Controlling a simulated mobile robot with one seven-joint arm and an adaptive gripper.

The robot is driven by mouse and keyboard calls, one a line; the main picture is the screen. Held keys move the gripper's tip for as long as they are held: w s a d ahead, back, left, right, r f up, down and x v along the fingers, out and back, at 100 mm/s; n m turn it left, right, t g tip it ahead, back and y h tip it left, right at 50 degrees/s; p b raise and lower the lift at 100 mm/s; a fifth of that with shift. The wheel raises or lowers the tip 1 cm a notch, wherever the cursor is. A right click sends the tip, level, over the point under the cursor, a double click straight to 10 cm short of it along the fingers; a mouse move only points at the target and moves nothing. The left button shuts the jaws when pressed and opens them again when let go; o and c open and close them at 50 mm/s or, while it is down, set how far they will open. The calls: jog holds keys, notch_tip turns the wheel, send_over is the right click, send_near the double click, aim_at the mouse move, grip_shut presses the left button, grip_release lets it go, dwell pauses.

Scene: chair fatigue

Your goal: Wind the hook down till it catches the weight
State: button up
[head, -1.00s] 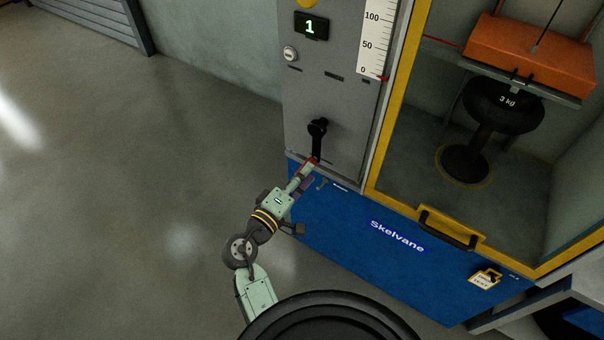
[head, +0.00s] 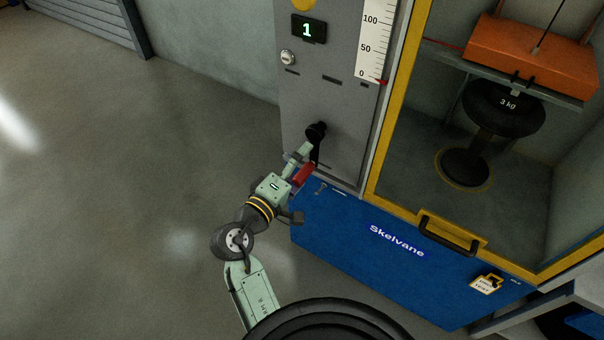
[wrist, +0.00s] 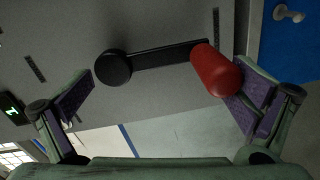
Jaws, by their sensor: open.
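The crank on the grey panel has a black arm (head: 316,148) hanging down from its hub and a red handle (head: 303,174) at its lower end. My gripper (head: 301,161) is open beside the handle, its fingers spread. In the wrist view the red handle (wrist: 215,70) lies close against the right finger, with wide space to the left finger; I cannot tell whether they touch.
An orange block (head: 530,58) rests on a plate above the weight. A display (head: 309,29) reads 1, and a red pointer is near 0 on the scale (head: 370,45). A blue cabinet (head: 385,255) juts out below the panel. The floor at left is clear.

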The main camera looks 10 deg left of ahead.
jog(key=shift+t, duration=0.3)
jog(key=r, duration=0.5)
jog(key=shift+s+a+r, duration=0.2)
jog(key=shift+r, duration=0.1)
jog(key=shift+g, duration=0.4)
jog(key=f, duration=0.4)
jog(key=shift+w+a+f, duration=0.1)
jog(key=shift+w+a, duration=0.2)
jog(key=shift+a, duration=0.05)
jog(key=shift+c, duration=0.4)
jog(key=shift+s, duration=0.2)
jog(key=shift+c, duration=0.4)
jog(key=shift+s+a, duration=0.2)
jog(key=shift+s, duration=0.15)
jog(key=shift+c, duration=0.6)
jog(key=shift+v, duration=0.9)
jog(key=shift+c, duration=0.4)
jog(key=shift+v, duration=0.8)
jog(key=c, duration=0.5)
jog(key=shift+d+f+v, duration=0.1)
jog(key=shift+f+v, duration=0.1)
jog(key=shift+v, duration=1.1)
jog(key=shift+d+f+v, duration=0.1)
jog(key=shift+f+v, duration=0.15)
jog(key=shift+v, duration=1.1)
jog(key=shift+d+f+v, duration=0.1)
jog(key=shift+f+v, duration=0.1)
jog(key=shift+v, duration=1.1)
jog(key=shift+s+p, duration=0.15)
jog(key=shift+p, duration=0.25)
